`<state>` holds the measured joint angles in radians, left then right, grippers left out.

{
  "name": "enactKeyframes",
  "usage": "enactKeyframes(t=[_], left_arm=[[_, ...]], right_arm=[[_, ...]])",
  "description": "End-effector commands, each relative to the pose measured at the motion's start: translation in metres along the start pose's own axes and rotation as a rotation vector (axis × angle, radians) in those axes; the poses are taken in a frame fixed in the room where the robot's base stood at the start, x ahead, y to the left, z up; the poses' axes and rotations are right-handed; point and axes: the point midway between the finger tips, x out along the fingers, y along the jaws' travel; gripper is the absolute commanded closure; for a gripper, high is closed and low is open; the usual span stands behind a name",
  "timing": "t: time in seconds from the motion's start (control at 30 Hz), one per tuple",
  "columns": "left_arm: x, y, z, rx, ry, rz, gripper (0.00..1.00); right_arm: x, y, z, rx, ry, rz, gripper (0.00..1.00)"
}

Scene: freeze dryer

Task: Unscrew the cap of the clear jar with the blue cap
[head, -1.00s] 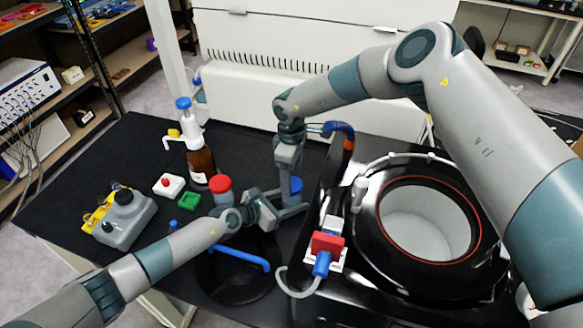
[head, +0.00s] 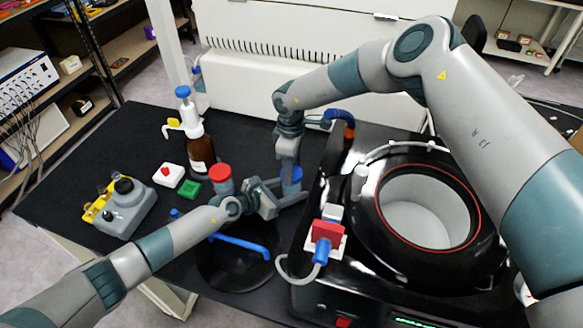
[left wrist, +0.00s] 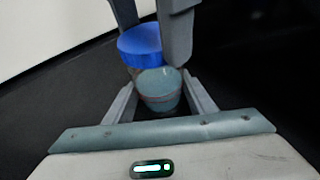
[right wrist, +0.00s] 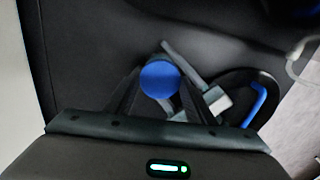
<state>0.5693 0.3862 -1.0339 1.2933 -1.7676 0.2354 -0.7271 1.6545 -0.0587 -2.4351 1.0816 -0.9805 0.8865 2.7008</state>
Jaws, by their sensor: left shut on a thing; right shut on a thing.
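The clear jar (left wrist: 158,84) stands on the black table, with its blue cap (left wrist: 140,42) on top. In the left wrist view the cap looks shifted to one side and tilted over the jar's mouth. My left gripper (left wrist: 160,92) is shut on the jar's body from the side. My right gripper (right wrist: 160,84) reaches down from above and is shut on the blue cap, which also shows in the head view (head: 291,176). In the head view the jar's body is mostly hidden by my left gripper.
A red-capped jar (head: 221,178) and a brown dispenser bottle (head: 201,155) stand left of my grippers. The freeze dryer (head: 430,205) with a round open chamber is close on the right. A round black lid with a blue handle (head: 240,247) lies in front.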

Motion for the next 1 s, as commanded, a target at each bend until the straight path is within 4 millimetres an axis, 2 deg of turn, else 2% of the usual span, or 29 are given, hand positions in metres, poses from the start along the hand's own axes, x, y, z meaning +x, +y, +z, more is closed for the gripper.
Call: enactKeyframes(t=[0.3,0.4,0.73,0.77,0.8,1.0], left_arm=[[0.0,-0.0005,-0.0001,0.0,0.0,-0.001,1.0],[0.0,-0.0006,-0.0001,0.0,0.0,-0.001,1.0],[0.0001,-0.0008,-0.0002,0.0,0.0,-0.001,1.0],[0.0001,-0.0008,-0.0002,0.0,0.0,-0.001,1.0],[0.0001,-0.0008,-0.0002,0.0,0.0,-0.001,1.0],[0.0001,-0.0007,-0.0002,0.0,0.0,-0.001,1.0]], right_arm=[[-0.0005,0.0008,0.0001,-0.404,0.002,0.0,0.78],[-0.0005,0.0008,0.0,-0.481,0.002,0.001,0.78],[-0.0009,0.0013,0.0,-0.505,0.001,0.002,0.78],[-0.0009,0.0014,0.0,-0.505,0.001,0.002,0.44],[-0.0009,0.0014,0.0,-0.505,0.001,0.002,0.34],[-0.0007,0.0009,0.0,-0.504,0.001,0.001,0.32]])
